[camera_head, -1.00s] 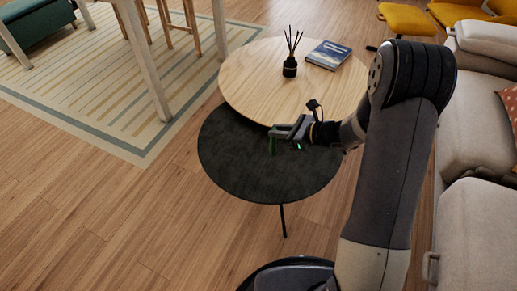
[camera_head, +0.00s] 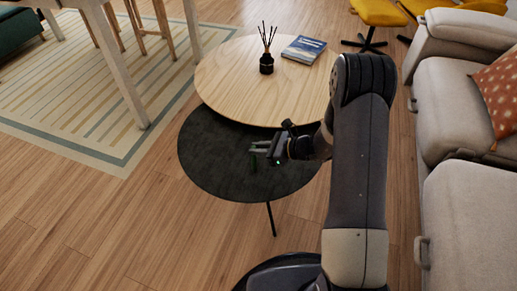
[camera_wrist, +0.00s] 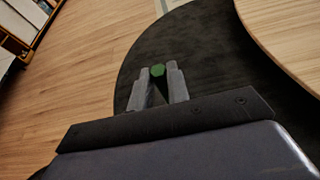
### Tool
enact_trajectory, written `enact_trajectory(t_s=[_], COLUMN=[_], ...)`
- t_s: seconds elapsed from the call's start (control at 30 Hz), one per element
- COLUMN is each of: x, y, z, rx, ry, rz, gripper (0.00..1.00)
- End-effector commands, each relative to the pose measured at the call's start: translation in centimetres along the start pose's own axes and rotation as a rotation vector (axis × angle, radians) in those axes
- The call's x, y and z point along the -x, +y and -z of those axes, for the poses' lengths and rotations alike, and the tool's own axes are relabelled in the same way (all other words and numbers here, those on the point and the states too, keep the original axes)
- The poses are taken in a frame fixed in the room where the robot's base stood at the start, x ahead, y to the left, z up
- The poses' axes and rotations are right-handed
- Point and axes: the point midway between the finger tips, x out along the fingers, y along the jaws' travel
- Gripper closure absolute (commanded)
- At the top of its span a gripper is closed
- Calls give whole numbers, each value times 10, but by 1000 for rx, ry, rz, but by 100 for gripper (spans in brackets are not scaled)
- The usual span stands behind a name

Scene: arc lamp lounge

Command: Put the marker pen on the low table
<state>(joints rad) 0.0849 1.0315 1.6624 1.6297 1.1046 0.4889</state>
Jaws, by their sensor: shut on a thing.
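The marker pen is green; its end (camera_wrist: 158,71) shows between my fingertips in the wrist view, and a thin green part (camera_head: 253,162) shows at the fingertips in the head view. My gripper (camera_head: 258,147) is shut on it and holds it upright over the dark round table top. That dark low table (camera_head: 215,160) stands in front of a light wooden round table (camera_head: 235,85); its dark top also shows in the wrist view (camera_wrist: 205,45). I cannot tell whether the pen's lower end touches the dark top.
A reed diffuser (camera_head: 266,63) and a blue book (camera_head: 304,49) stand on the wooden table, which overlaps the dark one. A light sofa (camera_head: 455,110) is on the right. A striped rug (camera_head: 75,100) and table legs are at the left. The dark top is otherwise bare.

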Motion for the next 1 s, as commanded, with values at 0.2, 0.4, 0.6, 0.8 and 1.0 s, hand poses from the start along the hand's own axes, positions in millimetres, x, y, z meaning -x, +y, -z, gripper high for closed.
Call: enact_trajectory(t_s=[0.2, 0.4, 0.6, 0.8, 1.0], x=[-1, -1, -1, 5, 47], y=[0, 0, 0, -1, -2], z=[3, 3, 3, -2, -3], rx=[0, -1, -1, -1, -3], ry=[0, 0, 0, 0, 0], rz=[0, 0, 0, 3, 7], gripper=[79, 63, 61, 61, 61])
